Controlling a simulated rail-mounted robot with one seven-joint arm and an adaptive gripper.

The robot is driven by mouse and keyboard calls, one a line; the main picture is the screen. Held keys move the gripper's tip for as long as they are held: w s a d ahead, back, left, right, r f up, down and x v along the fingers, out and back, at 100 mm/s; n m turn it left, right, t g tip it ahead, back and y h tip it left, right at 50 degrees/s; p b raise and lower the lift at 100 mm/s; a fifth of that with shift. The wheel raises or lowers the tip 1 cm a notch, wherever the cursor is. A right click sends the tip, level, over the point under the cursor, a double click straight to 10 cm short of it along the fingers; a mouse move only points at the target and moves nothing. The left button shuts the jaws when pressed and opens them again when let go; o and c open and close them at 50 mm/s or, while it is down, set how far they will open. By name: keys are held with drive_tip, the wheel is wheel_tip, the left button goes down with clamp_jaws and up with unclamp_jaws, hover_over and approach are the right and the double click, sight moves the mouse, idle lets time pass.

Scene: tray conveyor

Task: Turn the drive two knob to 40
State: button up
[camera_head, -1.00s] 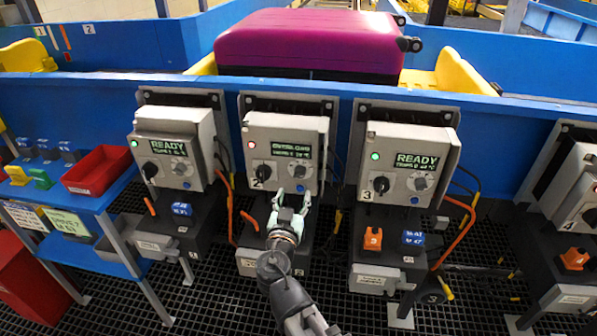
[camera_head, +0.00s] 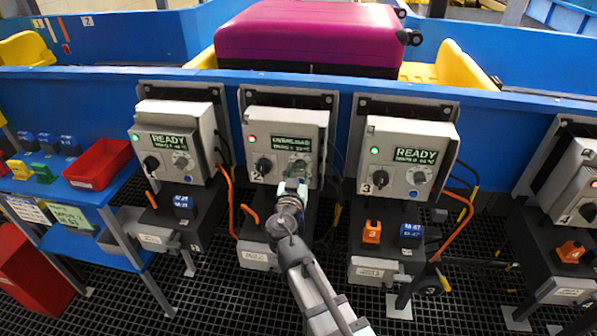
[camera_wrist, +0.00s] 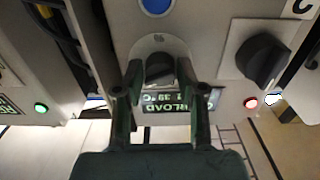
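The drive two box (camera_head: 258,130) is the middle-left grey box, marked 2, with a red light and a green display reading OVERLOAD. Its dial knob (camera_wrist: 159,68) is dark and round on a pale plate. My gripper (camera_head: 296,178) is in front of it and hides most of it in the head view. In the wrist view, which is upside down, my gripper (camera_wrist: 159,72) has its fingertips on either side of the knob, with a small gap visible. The black selector switch (camera_wrist: 262,58) is beside the dial and also shows in the head view (camera_head: 264,166).
Similar boxes stand on both sides, drive three (camera_head: 407,140) on the right, reading READY. A blue button (camera_wrist: 157,4) is close to the dial. Cables hang between the boxes. A red tray (camera_head: 94,168) is on the left shelf. A purple suitcase (camera_head: 308,38) is behind.

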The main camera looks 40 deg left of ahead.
clamp_jaws()
